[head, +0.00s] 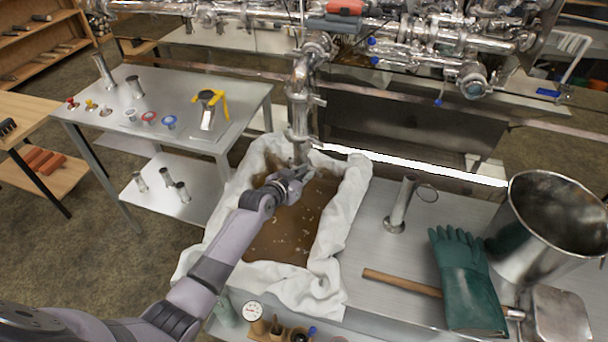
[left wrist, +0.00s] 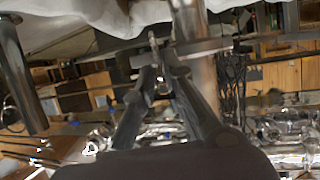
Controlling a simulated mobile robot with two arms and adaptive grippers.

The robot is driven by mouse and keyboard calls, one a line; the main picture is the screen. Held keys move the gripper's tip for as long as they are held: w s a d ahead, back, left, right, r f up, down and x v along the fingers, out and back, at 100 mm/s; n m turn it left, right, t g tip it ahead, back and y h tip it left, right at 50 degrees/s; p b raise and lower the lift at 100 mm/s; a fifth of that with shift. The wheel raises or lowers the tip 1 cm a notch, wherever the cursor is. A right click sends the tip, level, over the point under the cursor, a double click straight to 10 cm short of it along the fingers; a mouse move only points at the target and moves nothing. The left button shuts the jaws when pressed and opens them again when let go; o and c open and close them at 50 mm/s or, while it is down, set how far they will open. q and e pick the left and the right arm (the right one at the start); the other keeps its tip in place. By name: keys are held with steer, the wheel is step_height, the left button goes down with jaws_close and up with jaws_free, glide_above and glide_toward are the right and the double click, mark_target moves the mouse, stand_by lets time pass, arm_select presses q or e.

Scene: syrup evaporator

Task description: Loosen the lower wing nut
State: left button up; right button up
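A vertical steel pipe (head: 301,95) comes down over the cloth-lined tray. It carries clamps, and the lower clamp (head: 299,137) is near its bottom end. My left gripper (head: 297,174) is at the pipe's lower end, just below that clamp. In the left wrist view the pipe (left wrist: 193,30) runs behind the clamp ring (left wrist: 190,50). My left fingertips (left wrist: 159,72) are close together, with a small shiny metal part between them that may be the wing nut. I cannot tell if both fingers touch it. In the head view the wing nut cannot be made out. My right gripper is not in view.
Below the gripper is a tray of brown material (head: 285,225) lined with white cloth (head: 345,205). A side table (head: 180,90) with small parts stands left.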

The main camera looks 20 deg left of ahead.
arm_select(q)
jaws_close()
steer(key=n+h+b, duration=0.1)
steer(key=b, duration=0.1)
steer(key=a+n+h+b, duration=0.1)
steer(key=n+b, duration=0.1)
steer(key=shift+w+f+b, duration=0.1)
steer(key=shift+b, duration=0.25)
